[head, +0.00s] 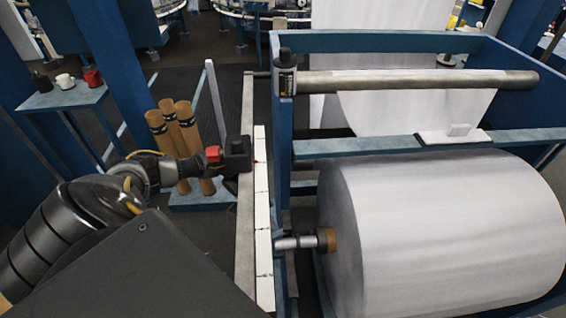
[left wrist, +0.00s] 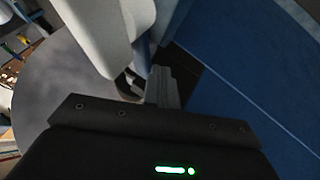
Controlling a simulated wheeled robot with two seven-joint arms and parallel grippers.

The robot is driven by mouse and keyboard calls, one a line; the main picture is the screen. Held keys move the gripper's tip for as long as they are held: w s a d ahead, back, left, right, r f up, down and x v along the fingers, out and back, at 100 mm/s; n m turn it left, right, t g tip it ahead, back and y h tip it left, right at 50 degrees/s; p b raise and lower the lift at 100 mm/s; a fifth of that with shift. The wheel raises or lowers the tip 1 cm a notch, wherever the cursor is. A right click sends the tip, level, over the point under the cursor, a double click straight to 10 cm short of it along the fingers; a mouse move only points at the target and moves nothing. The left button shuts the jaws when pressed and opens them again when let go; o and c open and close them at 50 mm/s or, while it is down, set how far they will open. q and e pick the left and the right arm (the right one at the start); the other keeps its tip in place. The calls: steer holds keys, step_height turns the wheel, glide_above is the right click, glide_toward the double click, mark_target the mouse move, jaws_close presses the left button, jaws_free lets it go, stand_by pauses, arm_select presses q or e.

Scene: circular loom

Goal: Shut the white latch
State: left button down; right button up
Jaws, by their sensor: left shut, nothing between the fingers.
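A long white bar (head: 263,230) with dark marks stands along the left side of the blue loom frame. A white plate with a small raised tab (head: 459,130) lies on the blue cross beam. I cannot tell for sure which of these is the white latch. My left gripper (head: 251,158) is at the upper part of the white bar, close against its left side; touching is not clear. In the left wrist view its fingers (left wrist: 163,88) are together and empty, near a pale, blurred form (left wrist: 95,35). My right gripper is not in view.
A large white roll (head: 450,240) fills the right of the frame. A metal roller (head: 410,82) crosses above it. Brown tubes (head: 185,125) stand on a low blue stand behind my left arm. A blue side table (head: 62,99) holds cups.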

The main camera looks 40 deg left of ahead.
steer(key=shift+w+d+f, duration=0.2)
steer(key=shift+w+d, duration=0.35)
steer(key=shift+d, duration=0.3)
